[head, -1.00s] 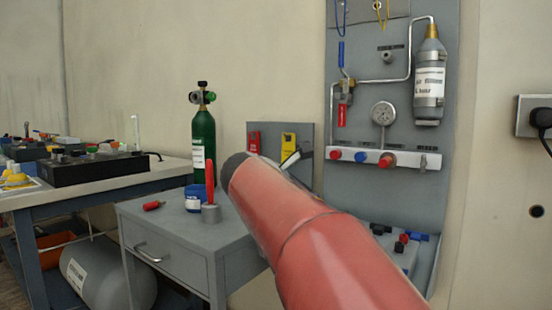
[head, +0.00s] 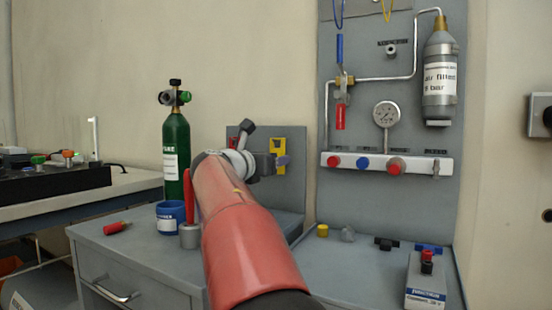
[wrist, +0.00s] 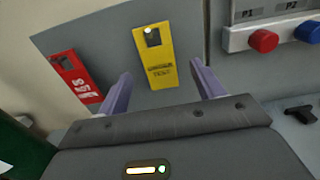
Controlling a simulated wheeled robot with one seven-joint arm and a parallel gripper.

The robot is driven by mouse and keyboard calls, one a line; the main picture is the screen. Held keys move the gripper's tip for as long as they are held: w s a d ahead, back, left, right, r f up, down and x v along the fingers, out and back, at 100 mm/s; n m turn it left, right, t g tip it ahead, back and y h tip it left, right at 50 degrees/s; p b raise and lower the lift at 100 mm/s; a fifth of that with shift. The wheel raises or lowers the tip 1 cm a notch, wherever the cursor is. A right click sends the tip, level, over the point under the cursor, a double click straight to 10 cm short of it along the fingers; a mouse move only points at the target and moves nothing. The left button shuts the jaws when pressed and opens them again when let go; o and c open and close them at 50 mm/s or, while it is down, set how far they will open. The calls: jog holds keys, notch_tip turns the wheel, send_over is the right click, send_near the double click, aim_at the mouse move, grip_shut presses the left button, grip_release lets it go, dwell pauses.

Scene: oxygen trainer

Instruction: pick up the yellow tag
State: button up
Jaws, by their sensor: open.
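The yellow tag (wrist: 159,57) hangs on a grey backboard in the wrist view, with a square hole near its top and dark print lower down. It also shows in the head view (head: 278,148), partly hidden by my gripper. My gripper (wrist: 158,82) is open, its two purple-grey fingers pointing toward the board. The tag lies between the fingers in the picture, and no finger is seen touching it. A red tag (wrist: 76,78) hangs to the left of the yellow tag, near the left finger.
A green cylinder (head: 177,150), a blue cup (head: 169,217) and a grey holder with a red tool (head: 190,232) stand on the grey cabinet left of my arm. The gauge panel (head: 400,210) is at right. Small fittings lie on the shelf below it.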

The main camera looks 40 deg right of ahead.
jog(key=shift+x, duration=1.9)
jog(key=shift+f, duration=0.1)
jog(key=c, duration=1.1)
